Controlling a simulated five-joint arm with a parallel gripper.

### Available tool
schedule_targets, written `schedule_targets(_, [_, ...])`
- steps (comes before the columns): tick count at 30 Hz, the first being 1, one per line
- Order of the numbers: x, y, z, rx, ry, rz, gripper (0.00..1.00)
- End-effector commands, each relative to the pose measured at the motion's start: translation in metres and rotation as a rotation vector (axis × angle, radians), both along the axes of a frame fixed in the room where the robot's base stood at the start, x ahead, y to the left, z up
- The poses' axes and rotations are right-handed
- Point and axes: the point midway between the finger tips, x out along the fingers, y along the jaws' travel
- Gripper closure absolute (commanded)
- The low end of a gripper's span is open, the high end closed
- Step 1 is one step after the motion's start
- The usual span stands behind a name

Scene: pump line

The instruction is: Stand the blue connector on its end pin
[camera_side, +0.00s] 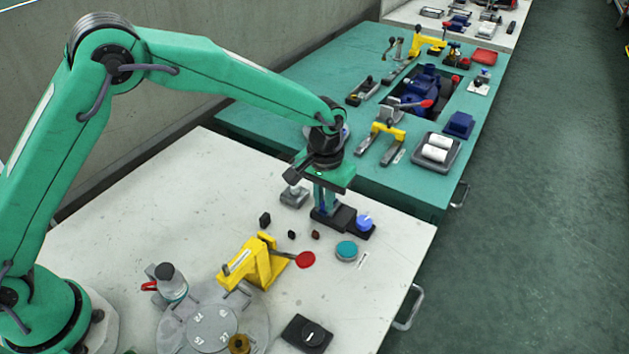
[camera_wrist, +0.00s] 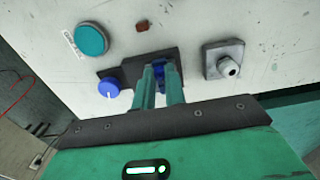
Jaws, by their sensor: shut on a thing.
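The blue connector (camera_wrist: 159,73) is between the two green fingers of my gripper (camera_wrist: 158,80) in the wrist view. The fingers are shut on it and hide much of it. In the side view my gripper (camera_side: 326,203) points down at the left part of a black fixture (camera_side: 343,216). The connector is at this fixture; I cannot tell whether it touches it or which way its pin points. A round blue knob (camera_side: 365,222) sits at the fixture's right end, apart from the fingers. It also shows in the wrist view (camera_wrist: 108,88).
A grey block with a stub (camera_wrist: 223,60) stands close beside the fixture. A teal disc (camera_side: 346,250), small dark pieces and a yellow clamp (camera_side: 252,262) with a red end lie nearer on the white table (camera_side: 160,205). A green bench (camera_side: 300,95) with tools adjoins behind.

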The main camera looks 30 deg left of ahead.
Motion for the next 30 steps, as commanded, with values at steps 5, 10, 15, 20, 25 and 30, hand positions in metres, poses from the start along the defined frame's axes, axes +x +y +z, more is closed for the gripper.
schedule_targets(5, [-0.0001,0.0,-0.0001,0.0,0.0,0.0,1.0])
schedule_targets(10, [-0.0001,0.0,-0.0005,0.0,0.0,0.0,1.0])
schedule_targets(15, [-0.0001,0.0001,-0.0019,0.0,0.0,0.0,1.0])
schedule_targets(20, [0.0,0.0001,-0.0023,0.0,0.0,0.0,1.0])
schedule_targets(25, [0.0,0.0001,-0.0022,0.0,0.0,0.0,1.0])
schedule_targets(30, [0.0,0.0001,-0.0022,0.0,0.0,0.0,0.62])
